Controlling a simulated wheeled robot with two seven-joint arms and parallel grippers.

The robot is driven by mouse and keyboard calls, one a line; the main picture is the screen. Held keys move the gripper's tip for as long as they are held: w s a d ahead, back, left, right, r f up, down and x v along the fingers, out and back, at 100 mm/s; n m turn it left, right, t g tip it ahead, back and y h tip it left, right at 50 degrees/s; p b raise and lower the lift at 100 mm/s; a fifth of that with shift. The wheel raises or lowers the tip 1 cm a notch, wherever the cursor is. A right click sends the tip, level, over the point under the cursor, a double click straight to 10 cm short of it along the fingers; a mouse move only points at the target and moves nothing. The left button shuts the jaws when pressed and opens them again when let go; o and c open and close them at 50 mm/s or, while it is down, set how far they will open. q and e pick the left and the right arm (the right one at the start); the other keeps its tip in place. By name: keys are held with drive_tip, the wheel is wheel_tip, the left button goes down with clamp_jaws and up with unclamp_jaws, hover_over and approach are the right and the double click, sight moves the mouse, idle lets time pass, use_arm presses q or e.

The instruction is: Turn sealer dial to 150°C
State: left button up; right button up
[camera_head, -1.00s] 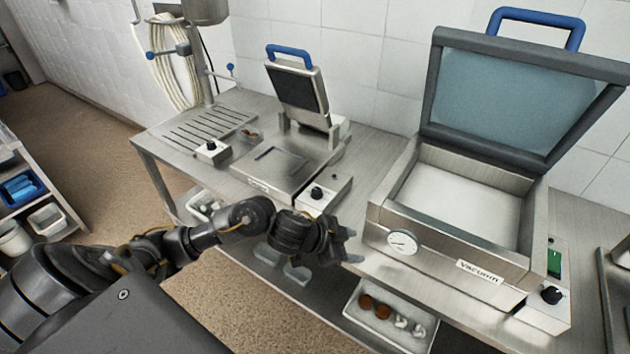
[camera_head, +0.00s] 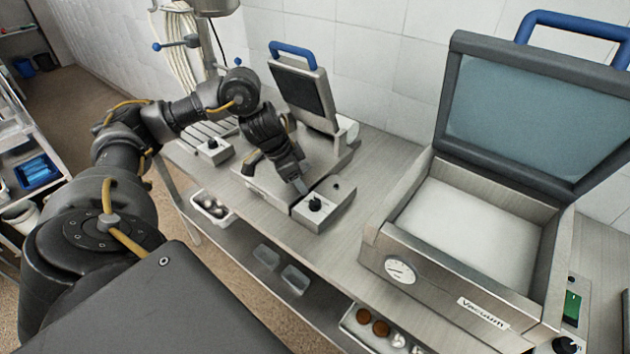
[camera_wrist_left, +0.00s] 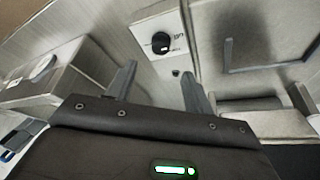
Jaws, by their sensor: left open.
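The sealer (camera_head: 345,150) stands on the steel table with its blue-handled lid raised. Its control box (camera_head: 342,197) carries a black dial (camera_head: 315,204). In the left wrist view, the dial (camera_wrist_left: 161,43) is a round black knob with a pale mark, on a pale panel with small lettering too small to read. My left gripper (camera_head: 299,186) points down at the box, close to the dial. In the left wrist view, its fingers (camera_wrist_left: 158,73) are apart and empty, with the dial beyond the tips. I cannot tell whether they touch anything. My right gripper is not in view.
The vacuum machine (camera_head: 440,295) with its raised lid stands right of the sealer, with a gauge and its own knob (camera_head: 566,345). Another small knob box (camera_head: 207,153) is at the left. Bare table lies between sealer and vacuum machine. A lower shelf holds trays.

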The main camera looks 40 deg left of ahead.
sight(315, 201)
use_arm(q)
drive_tip(key=p+x, duration=0.1)
drive_tip(key=x, duration=0.7)
drive_tip(key=shift+w+f, duration=0.15)
drive_tip(key=shift+f, duration=0.2)
drive_tip(key=shift+w+d+f, duration=0.15)
drive_tip(key=shift+w+f, duration=0.05)
drive_tip(key=shift+f, duration=0.35)
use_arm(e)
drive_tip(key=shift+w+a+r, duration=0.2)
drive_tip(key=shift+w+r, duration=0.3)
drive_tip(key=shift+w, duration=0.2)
use_arm(q)
drive_tip(key=c, duration=1)
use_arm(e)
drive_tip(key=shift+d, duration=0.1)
